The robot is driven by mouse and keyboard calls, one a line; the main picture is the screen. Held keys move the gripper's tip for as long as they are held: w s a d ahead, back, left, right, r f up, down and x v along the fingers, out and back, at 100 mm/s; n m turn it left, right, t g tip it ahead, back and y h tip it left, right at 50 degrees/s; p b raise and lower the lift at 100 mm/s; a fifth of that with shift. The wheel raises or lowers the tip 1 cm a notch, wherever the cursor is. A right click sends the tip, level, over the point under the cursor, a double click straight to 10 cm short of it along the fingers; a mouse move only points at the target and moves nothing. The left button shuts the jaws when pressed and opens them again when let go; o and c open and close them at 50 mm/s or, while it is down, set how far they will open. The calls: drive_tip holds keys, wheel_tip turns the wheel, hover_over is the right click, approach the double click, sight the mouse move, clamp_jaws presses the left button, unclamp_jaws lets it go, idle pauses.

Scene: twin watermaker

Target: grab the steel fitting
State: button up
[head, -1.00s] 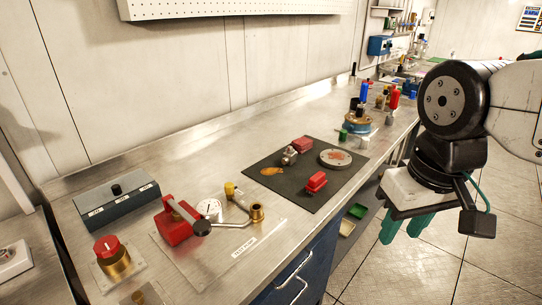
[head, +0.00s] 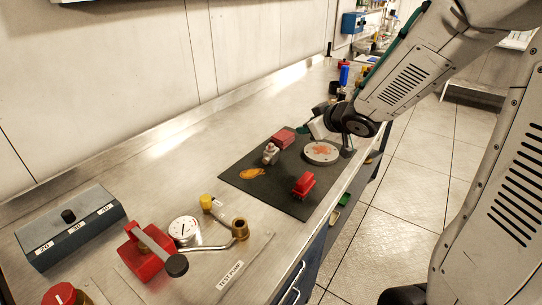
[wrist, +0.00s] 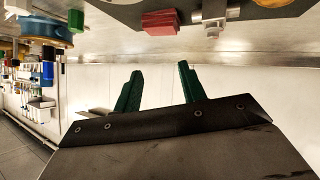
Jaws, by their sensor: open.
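The steel fitting (head: 270,153) is a small silvery piece on the dark mat (head: 240,179), beside a red block (head: 284,138). It also shows at the top edge of the wrist view (wrist: 213,12), partly cut off. My gripper (head: 303,128) is beyond the mat's far side, past the red block, partly hidden by my own wrist. In the wrist view my gripper's two green fingers (wrist: 160,85) are spread apart with nothing between them. They are apart from the fitting.
A test pump (head: 145,250) with a gauge (head: 184,230) and a grey box (head: 70,228) stand nearer. Bare counter lies left of the mat.

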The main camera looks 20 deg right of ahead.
sight(271, 144)
drive_tip(key=a+f+n+y, duration=0.1)
drive_tip(key=a+f+y, duration=0.1)
drive_tip(key=y, duration=0.1)
drive_tip(key=a+f+n+g+y, duration=0.1)
drive_tip(key=a+f+y, duration=0.2)
drive_tip(key=shift+w+a+f+n+y, duration=0.1)
drive_tip(key=shift+a+n+y, duration=0.2)
drive_tip(key=shift+y, duration=0.1)
drive_tip(key=x, duration=0.7)
drive_tip(key=shift+w+f, duration=0.15)
drive_tip(key=shift+f, duration=0.15)
clamp_jaws()
